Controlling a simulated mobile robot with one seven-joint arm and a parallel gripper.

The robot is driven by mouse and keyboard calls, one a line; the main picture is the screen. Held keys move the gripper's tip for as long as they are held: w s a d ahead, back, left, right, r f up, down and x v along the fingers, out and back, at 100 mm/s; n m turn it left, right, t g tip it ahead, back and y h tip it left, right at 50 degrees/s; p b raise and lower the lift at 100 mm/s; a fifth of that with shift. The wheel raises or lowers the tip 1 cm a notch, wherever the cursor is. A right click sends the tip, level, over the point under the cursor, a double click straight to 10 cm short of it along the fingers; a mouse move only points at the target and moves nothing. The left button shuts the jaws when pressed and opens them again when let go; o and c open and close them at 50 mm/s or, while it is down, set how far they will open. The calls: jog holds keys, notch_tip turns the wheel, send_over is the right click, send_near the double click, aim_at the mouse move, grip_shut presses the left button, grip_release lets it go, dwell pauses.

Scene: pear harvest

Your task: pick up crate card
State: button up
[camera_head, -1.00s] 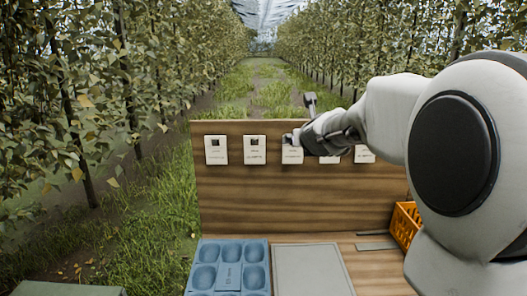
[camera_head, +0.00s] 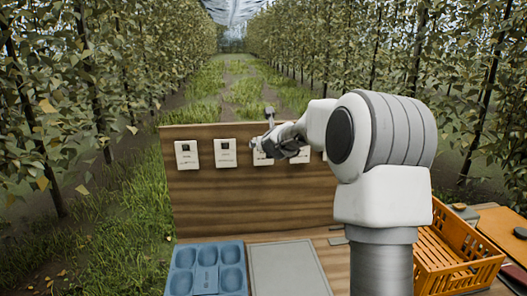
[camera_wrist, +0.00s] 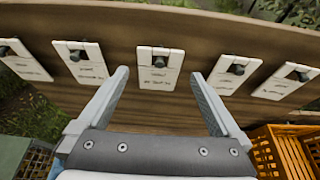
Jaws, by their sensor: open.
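Several white crate cards hang in a row on an upright wooden board (camera_head: 250,205), each with a dark peg or clip at its top. In the wrist view, the middle card (camera_wrist: 158,80) lies between the two fingertips of my gripper (camera_wrist: 160,74), which is open and empty. Whether the fingers touch the card cannot be told. In the head view, my gripper (camera_head: 257,144) is in front of the third card (camera_head: 263,160) and covers part of it. The first card (camera_head: 187,158) and second card (camera_head: 225,157) are clear to the left. My arm hides part of the row's right end.
Below the board, a blue moulded tray (camera_head: 207,281) and a grey flat panel (camera_head: 287,268) lie on the wooden bench. An orange slatted crate (camera_head: 455,262) stands at the right. Rows of trees flank a grassy lane behind.

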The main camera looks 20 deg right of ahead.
jog(key=p, duration=0.2)
send_over(260, 159)
jog(key=s, duration=0.2)
jog(key=shift+d+f, duration=0.2)
jog(key=shift+f, duration=0.4)
jog(key=shift+d+f, duration=0.2)
jog(key=shift+f, duration=0.35)
jog(key=shift+c, duration=0.3)
jog(key=c, duration=1)
